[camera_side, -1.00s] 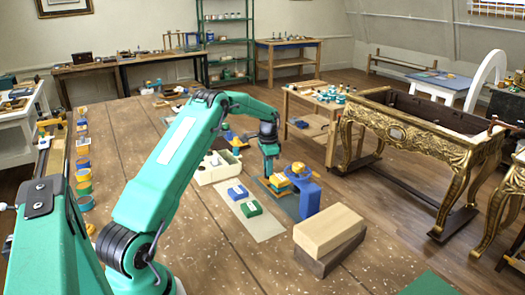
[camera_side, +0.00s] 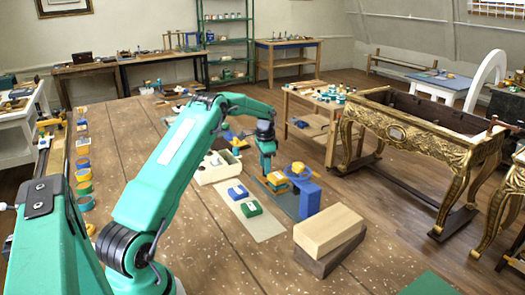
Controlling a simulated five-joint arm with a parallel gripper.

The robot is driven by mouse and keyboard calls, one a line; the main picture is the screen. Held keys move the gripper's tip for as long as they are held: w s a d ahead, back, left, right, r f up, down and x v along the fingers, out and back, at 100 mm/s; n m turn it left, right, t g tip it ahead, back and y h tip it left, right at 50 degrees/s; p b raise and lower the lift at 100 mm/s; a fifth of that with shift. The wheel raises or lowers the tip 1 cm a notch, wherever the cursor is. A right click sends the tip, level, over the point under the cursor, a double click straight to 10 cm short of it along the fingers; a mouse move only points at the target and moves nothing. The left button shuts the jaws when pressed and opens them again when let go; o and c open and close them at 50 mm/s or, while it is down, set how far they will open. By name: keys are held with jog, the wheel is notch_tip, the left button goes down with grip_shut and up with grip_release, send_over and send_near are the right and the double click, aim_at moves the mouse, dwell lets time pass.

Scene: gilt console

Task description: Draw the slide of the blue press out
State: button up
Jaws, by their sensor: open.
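The blue press (camera_side: 309,198) stands near the right edge of the table, with a round blue and orange top part (camera_side: 299,170). Its orange-yellow slide (camera_side: 277,181) shows low at its left side, above a dark grey plate (camera_side: 287,205). My gripper (camera_side: 266,175) is open and points down at the left end of the slide. Its fingers are small in this view, and I cannot tell whether they touch the slide.
A blue block (camera_side: 237,192) and a green block (camera_side: 250,208) lie on a pale mat (camera_side: 262,229) in front of the press. A cream tray (camera_side: 216,171) stands to the left. Stacked wooden blocks (camera_side: 329,230) stand at the right front. The table's front middle is clear.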

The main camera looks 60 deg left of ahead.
jog(key=shift+r, duration=3.9)
jog(key=s+d+r+n+t, duration=0.1)
jog(key=s+d+r, duration=0.3)
jog(key=d+r, duration=0.5)
jog(key=s+d+r+t, duration=0.1)
jog(key=s+d+r, duration=0.3)
jog(key=d+r, duration=0.5)
jog(key=s+d+f+n+t, duration=0.1)
jog(key=s+d+f, duration=0.1)
jog(key=s+d, duration=0.6)
jog(key=s+d+f+n+t, duration=0.1)
jog(key=s+d+f+t, duration=0.1)
jog(key=s+d, duration=0.7)
jog(key=s, duration=0.3)
jog(key=shift+s+f+t, duration=0.3)
